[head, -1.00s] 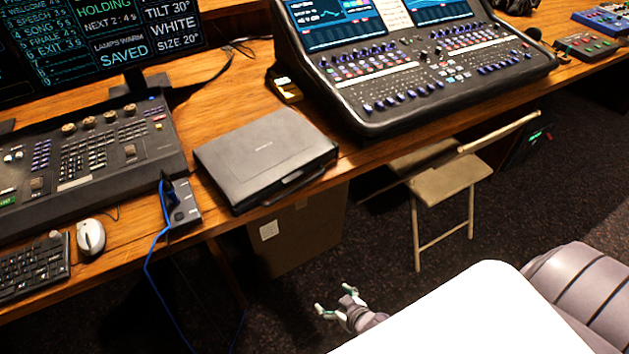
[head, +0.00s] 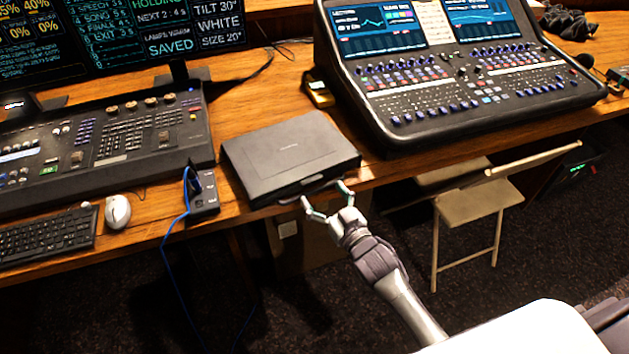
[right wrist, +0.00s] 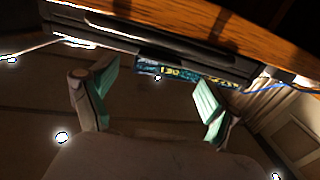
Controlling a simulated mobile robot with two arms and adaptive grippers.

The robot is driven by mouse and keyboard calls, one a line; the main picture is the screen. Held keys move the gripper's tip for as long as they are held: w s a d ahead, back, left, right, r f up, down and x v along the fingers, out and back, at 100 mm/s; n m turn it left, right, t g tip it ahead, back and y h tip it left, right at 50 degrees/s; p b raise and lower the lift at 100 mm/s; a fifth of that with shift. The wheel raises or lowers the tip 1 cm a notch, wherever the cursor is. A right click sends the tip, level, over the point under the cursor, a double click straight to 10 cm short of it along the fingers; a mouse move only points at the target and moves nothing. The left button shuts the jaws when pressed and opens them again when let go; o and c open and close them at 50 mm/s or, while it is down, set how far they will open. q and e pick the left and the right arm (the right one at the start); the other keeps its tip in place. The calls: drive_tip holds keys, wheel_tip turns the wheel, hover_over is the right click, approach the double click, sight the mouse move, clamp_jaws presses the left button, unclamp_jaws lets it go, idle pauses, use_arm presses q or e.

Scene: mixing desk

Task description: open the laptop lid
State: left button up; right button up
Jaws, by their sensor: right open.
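The laptop (head: 290,156) is a dark, thick, closed case on the wooden desk, with its handle edge along the desk's front. In the right wrist view its dark front edge (right wrist: 150,38) crosses the top of the picture. My right gripper (head: 323,194) is open and empty, just in front of the laptop's front edge near the handle. In the right wrist view the two green-padded fingers (right wrist: 157,92) stand wide apart with nothing between them. I cannot tell whether a fingertip touches the laptop. My left gripper is not in view.
A lighting console (head: 110,145) and a small box with a blue cable (head: 202,192) stand left of the laptop. A large mixing desk (head: 455,85) stands to its right. A folding chair (head: 478,205) is below the desk at right.

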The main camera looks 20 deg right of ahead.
sight(313, 182)
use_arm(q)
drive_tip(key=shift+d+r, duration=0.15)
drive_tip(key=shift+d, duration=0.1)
use_arm(e)
drive_tip(key=shift+x, duration=2.3)
